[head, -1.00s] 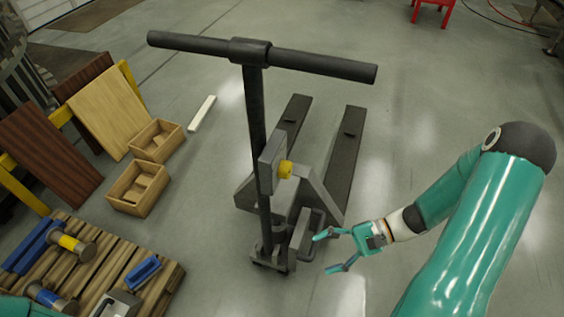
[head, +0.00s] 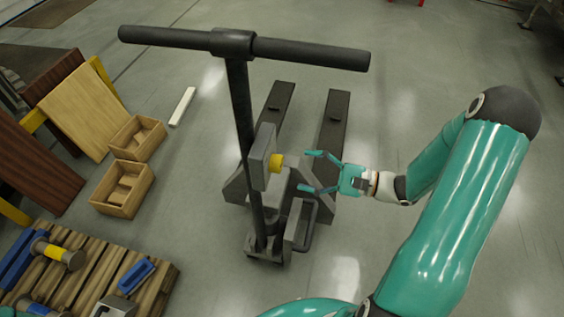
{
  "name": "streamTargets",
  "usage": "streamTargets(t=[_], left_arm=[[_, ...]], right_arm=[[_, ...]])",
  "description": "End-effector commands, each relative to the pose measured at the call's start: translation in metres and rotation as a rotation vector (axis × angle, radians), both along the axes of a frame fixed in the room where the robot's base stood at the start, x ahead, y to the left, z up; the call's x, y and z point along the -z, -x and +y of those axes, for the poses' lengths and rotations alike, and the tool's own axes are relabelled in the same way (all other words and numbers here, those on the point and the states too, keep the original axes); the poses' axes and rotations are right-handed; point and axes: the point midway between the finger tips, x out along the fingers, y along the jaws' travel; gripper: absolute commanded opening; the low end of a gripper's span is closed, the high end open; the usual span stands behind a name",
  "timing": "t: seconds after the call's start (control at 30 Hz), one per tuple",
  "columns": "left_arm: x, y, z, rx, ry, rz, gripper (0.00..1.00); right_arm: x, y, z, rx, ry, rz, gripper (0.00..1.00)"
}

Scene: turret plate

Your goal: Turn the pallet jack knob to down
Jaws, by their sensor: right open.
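The grey pallet jack (head: 248,130) stands upright on the floor in the middle of the head view, with its black T-handle (head: 300,53) at the top and its forks pointing away. The yellow knob (head: 276,163) sits on the right face of the grey box on its column. My right gripper (head: 312,172) is open and empty just right of the knob, its two fingers pointing left toward it. I see a gap between the fingertips and the knob, though depth is hard to judge. Which setting the knob points to is too small to tell. My left gripper is not in view.
A wooden pallet (head: 85,262) with tools lies at the lower left. Two wooden boxes, an upper one (head: 137,137) and a lower one (head: 122,187), sit left of the jack. Boards (head: 72,105) lean behind them.

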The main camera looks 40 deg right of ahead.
Motion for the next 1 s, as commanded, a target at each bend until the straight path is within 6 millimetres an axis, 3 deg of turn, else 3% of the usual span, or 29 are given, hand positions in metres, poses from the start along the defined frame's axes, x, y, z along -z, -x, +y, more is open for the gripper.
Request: streamTargets(t=[0.3, 0.77, 1.0], left_arm=[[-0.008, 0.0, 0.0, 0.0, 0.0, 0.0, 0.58], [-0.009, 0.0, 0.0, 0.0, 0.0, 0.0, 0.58], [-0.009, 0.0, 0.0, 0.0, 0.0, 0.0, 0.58]], right_arm=[[-0.001, -0.041, 0.035, -0.003, -0.001, 0.0, 0.72], [0.0, -0.05, 0.041, 0.001, 0.001, 0.001, 0.72], [0.0, -0.05, 0.041, 0.001, 0.001, 0.001, 0.32]])
